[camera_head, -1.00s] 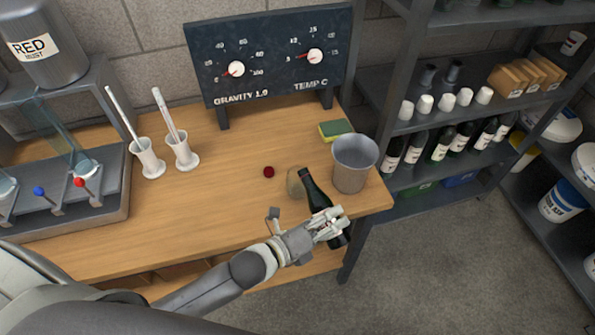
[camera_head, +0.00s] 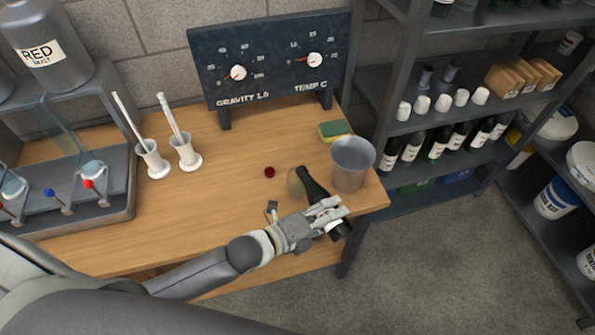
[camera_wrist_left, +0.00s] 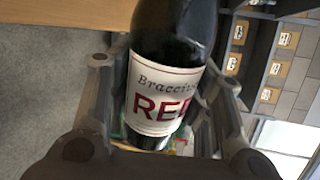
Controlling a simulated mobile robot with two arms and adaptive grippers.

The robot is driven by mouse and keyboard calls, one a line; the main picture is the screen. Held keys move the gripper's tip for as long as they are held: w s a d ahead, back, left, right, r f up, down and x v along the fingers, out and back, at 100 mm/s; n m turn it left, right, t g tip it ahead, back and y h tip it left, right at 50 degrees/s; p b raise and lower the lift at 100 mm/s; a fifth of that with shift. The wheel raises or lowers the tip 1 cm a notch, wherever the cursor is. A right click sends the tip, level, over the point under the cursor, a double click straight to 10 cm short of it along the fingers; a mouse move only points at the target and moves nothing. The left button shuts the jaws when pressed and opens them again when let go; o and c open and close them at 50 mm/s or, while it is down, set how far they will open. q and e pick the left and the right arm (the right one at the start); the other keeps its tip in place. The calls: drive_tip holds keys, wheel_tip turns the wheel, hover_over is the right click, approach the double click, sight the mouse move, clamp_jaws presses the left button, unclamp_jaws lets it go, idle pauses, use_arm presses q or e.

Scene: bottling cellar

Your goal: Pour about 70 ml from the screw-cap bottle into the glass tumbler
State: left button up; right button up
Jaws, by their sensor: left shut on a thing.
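The dark screw-cap bottle (camera_head: 313,187) is in my left gripper (camera_head: 328,212), tilted, its neck to the upper left in the head view. In the left wrist view the gripper's fingers flank the bottle (camera_wrist_left: 170,50) around its "RED" label. The glass tumbler (camera_head: 293,184) stands on the bench, partly behind the bottle's neck. The bottle's mouth is at or above the tumbler's rim; I cannot make out any stream or the liquid level. A small dark red cap (camera_head: 269,172) lies on the bench left of the tumbler. My right gripper is not in view.
A grey bucket (camera_head: 351,165) stands close right of the bottle, with a sponge (camera_head: 335,130) behind it. A gauge board (camera_head: 270,65) stands at the back. White cylinder holders (camera_head: 154,163) are at left. The bench's (camera_head: 225,215) middle is clear.

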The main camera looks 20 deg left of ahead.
use_arm(q)
drive_tip(key=shift+r+n+p, duration=0.5)
drive_tip(key=shift+r+p, duration=0.45)
drive_tip(key=shift+r, duration=0.05)
idle(0.5)
drive_tip(key=shift+s+d+r+h, duration=0.1)
drive_tip(key=shift+s+d+h, duration=0.15)
drive_tip(key=shift+d+h, duration=0.1)
idle(0.4)
drive_tip(key=shift+r+n+g+p, duration=0.3)
drive_tip(key=shift+r+n+p, duration=0.1)
drive_tip(key=shift+p, duration=0.2)
idle(1.4)
drive_tip(key=f+m+b, duration=0.1)
drive_tip(key=f+b, duration=0.1)
drive_tip(key=b, duration=0.1)
drive_tip(key=f+m+t+y+b, duration=0.1)
drive_tip(key=f+m+b, duration=0.1)
drive_tip(key=f+b, duration=0.1)
drive_tip(key=shift+s+d+f+b, duration=0.15)
drive_tip(key=shift+s+f+b, duration=0.05)
drive_tip(key=shift+f+b, duration=0.2)
drive_tip(key=shift+w+r+p, duration=0.15)
drive_tip(key=shift+r+p, duration=0.05)
drive_tip(key=shift+p, duration=0.1)
drive_tip(key=shift+w+a+f+m+y+b, duration=0.1)
drive_tip(key=shift+a+f+m+y+b, duration=0.2)
drive_tip(key=shift+f+m, duration=0.2)
idle(0.9)
